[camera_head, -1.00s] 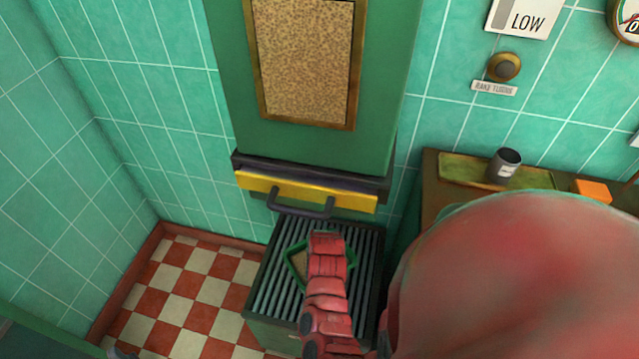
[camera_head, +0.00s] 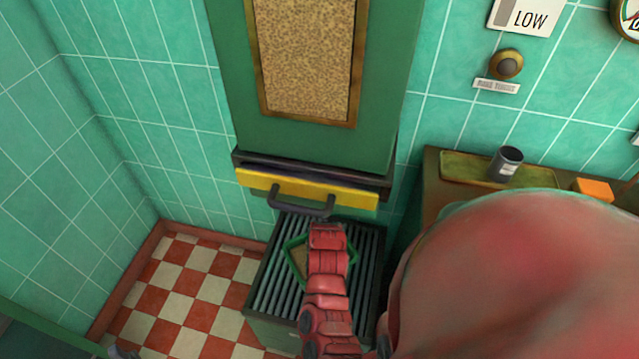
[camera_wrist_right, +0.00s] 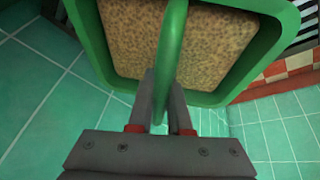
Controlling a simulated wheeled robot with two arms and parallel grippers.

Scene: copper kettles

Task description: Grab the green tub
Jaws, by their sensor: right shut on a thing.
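The green tub (camera_head: 289,258) is a square-rimmed container with speckled brown stuff in it. It shows in the head view over the slatted grate, partly covered by my red right arm. I cannot tell whether it touches the slats. In the right wrist view the tub (camera_wrist_right: 268,62) fills the upper part, with a green handle bar running across it. My right gripper (camera_wrist_right: 162,92) is shut on this handle, one finger on each side. In the head view the arm hides the right gripper.
A ribbed grate (camera_head: 270,285) tops a green stand below a tall green cabinet with a yellow drawer front (camera_head: 340,192) and dark handle (camera_head: 300,208), close to my arm. At right, a counter holds a grey can (camera_head: 506,163) and an orange block (camera_head: 592,189). Checkered floor lies left.

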